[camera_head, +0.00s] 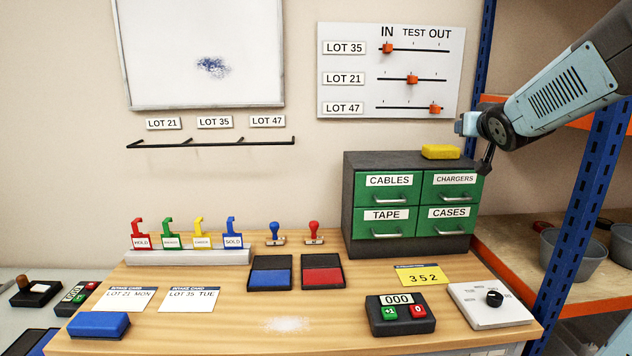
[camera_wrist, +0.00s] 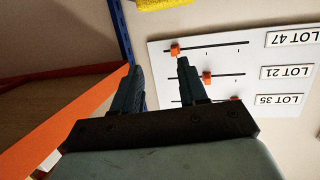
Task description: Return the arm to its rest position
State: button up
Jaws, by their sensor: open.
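My arm comes in from the upper right in the head view. My gripper (camera_head: 485,165) hangs in front of the right side of the green drawer cabinet (camera_head: 388,207), near the "CHARGERS" drawer. Its fingers are small and dark there. In the wrist view my gripper (camera_wrist: 160,80) shows two dark fingers spread apart with nothing between them. The wall board with sliders (camera_wrist: 225,60) shows upside down beyond the fingers. The same slider board (camera_head: 345,95) hangs on the wall in the head view.
A yellow sponge (camera_head: 440,152) lies on the cabinet. A blue shelf post (camera_head: 578,215) and orange shelf edge (camera_head: 520,275) stand to the right. The wooden table (camera_head: 220,335) holds stamps, ink pads, cards, a counter (camera_head: 400,315) and a dial plate (camera_head: 490,318).

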jog(key=s+a+f+g, duration=0.3)
jog(key=s+a+f, duration=0.1)
jog(key=s, duration=0.5)
jog(key=s+a+f+n+g+y, duration=0.1)
jog(key=s+a+f+g, duration=0.2)
jog(key=s, duration=0.7)
jog(key=s+a+f+g+y, duration=0.1)
jog(key=s+a+f+g, duration=0.2)
jog(key=s+a+f, duration=0.3)
jog(key=s+a, duration=0.1)
jog(key=s, duration=0.2)
jog(key=shift+s+n+g, duration=0.3)
jog(key=shift+d, duration=0.1)
dwell(1.5)
